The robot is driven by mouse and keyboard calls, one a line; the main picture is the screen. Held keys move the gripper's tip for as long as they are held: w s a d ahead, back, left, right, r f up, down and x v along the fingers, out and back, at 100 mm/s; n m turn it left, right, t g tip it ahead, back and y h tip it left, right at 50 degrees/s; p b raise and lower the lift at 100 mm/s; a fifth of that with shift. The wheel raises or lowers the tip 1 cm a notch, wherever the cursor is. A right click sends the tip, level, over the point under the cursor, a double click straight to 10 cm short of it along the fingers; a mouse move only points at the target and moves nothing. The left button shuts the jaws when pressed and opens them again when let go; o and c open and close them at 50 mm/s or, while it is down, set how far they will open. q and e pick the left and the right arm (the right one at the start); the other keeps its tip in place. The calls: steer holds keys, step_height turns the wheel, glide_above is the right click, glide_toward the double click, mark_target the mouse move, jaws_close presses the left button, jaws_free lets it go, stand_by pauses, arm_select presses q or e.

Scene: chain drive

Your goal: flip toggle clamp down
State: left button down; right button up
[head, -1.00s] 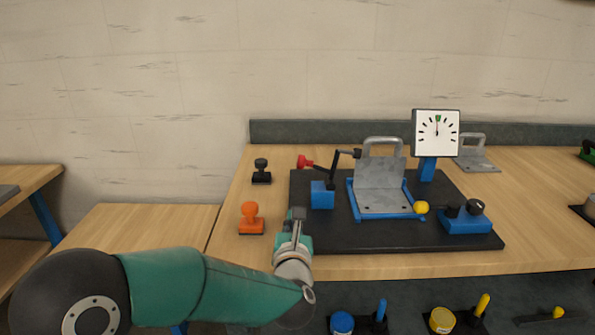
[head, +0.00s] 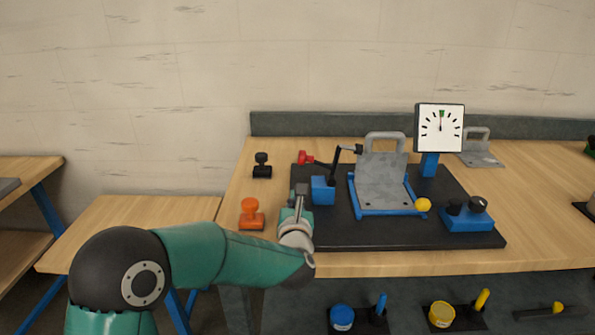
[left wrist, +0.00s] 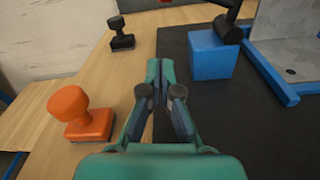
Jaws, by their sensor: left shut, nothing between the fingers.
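The toggle clamp (head: 333,167) stands on a blue block (head: 322,190) at the left of the black base plate (head: 400,236). Its black arm rises and its red-tipped handle (head: 306,157) points left. In the left wrist view the blue block (left wrist: 209,54) is right of and beyond the fingers, with the clamp's black lower part above it. My left gripper (head: 301,189) is shut and empty, just left of and in front of the block, apart from it. It also shows in the left wrist view (left wrist: 160,68). My right gripper is not in view.
A bent grey metal plate (head: 382,185) stands in a blue frame right of the clamp. A dial gauge (head: 440,128) is behind it. An orange stamp (head: 251,214) and a black stamp (head: 262,166) stand left of the base plate.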

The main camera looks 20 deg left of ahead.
arm_select(q)
steer(key=p+x, duration=0.1)
steer(key=x, duration=0.3)
steer(key=shift+r, duration=0.1)
steer(key=r, duration=0.1)
steer(key=w+r+p, duration=0.1)
steer(key=r+p, duration=0.1)
steer(key=shift+w+r, duration=0.25)
steer(key=shift+w, duration=0.05)
steer(key=shift+w+d, duration=0.1)
steer(key=shift+w, duration=0.1)
steer(key=shift+a, duration=0.2)
